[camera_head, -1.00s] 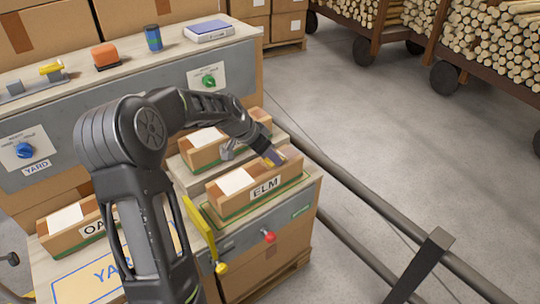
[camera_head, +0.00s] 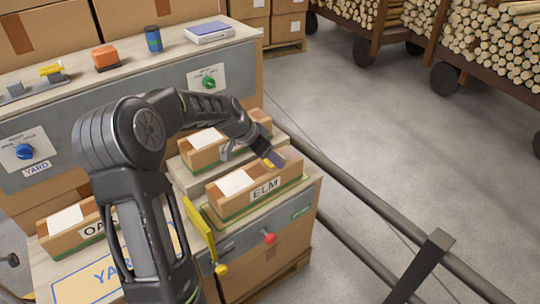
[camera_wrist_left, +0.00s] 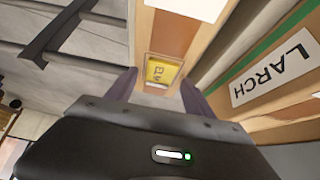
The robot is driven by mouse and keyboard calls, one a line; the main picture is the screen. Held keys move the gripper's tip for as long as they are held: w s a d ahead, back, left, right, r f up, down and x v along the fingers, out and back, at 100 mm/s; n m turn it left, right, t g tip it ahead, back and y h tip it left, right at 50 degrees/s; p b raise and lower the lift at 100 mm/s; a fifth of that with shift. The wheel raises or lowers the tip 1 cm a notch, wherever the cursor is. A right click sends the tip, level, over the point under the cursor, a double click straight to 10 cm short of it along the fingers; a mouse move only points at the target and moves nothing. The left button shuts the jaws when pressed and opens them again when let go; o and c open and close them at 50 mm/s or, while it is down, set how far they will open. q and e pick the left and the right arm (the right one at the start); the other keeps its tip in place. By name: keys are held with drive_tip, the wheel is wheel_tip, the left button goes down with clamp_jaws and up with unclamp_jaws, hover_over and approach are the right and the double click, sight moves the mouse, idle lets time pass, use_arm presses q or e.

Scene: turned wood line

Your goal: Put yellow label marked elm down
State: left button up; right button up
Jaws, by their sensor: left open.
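The yellow label (camera_wrist_left: 163,73) lies flat on the brown top of a box, with dark marks on it that are too small to read surely. It shows in the left wrist view between and beyond the two fingertips, touching neither. My left gripper (camera_wrist_left: 158,82) is open. In the head view my left gripper (camera_head: 275,158) is over the far right end of the top of the carton marked ELM (camera_head: 262,190), with a bit of yellow beside its fingers. My right gripper is not in view.
A carton marked LARCH (camera_wrist_left: 275,75) stands close beside the fingers in the wrist view. A carton marked OAK (camera_head: 68,228) is at the left, partly hidden by my arm. A yellow lever (camera_head: 200,222) and a red knob (camera_head: 269,238) sit at the bench front.

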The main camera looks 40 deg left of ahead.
use_arm(q)
drive_tip(key=v, duration=1.1)
drive_tip(key=shift+r+p, duration=0.3)
drive_tip(key=shift+p, duration=0.05)
drive_tip(key=shift+s, duration=0.1)
